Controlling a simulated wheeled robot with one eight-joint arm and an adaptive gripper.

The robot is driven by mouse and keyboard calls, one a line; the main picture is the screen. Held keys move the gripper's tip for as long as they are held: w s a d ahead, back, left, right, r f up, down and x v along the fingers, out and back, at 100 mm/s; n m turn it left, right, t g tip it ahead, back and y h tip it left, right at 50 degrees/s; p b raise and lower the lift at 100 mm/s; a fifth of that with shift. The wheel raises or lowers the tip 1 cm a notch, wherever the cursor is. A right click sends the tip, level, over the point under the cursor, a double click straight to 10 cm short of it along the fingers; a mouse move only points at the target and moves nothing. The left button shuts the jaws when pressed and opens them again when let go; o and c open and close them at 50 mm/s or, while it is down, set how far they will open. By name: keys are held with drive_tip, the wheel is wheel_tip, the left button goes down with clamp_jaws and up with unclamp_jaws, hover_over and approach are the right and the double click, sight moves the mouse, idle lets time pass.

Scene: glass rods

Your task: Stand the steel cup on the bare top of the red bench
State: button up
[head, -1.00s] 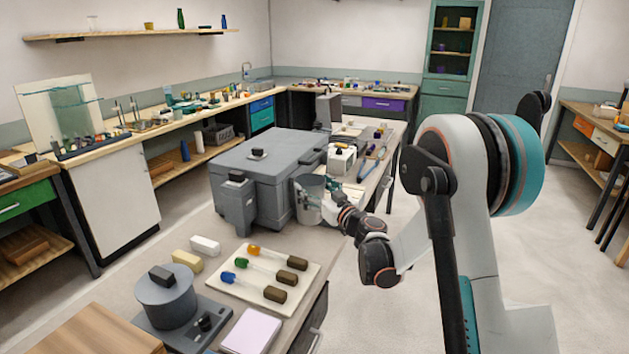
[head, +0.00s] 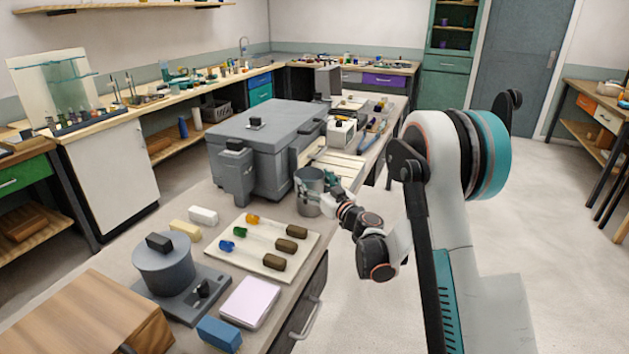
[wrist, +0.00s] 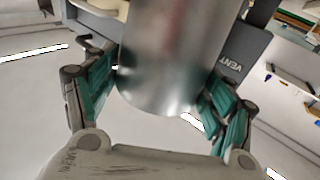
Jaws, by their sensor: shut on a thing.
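The steel cup (head: 308,194) is a shiny grey cylinder. My gripper (head: 328,197) is shut on it from the right, beside the grey kiln. The head view does not settle whether the cup hangs above the grey worktop (head: 222,210) or touches it. In the wrist view the cup (wrist: 165,60) fills the space between the teal-padded fingers (wrist: 160,108); its upper part is cut off by the frame edge. No bench that is plainly red shows in either view.
The grey kiln (head: 258,150) stands left of the cup. A pale tray (head: 305,238) with several glass rods lies in front, near a grey pot (head: 165,268). A pale slatted board (head: 338,163) is behind. A bench with an orange drawer (head: 583,100) stands far right, across open floor.

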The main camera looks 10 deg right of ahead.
drive_tip(key=o, duration=1.8)
drive_tip(key=shift+c, duration=0.2)
drive_tip(key=o, duration=0.3)
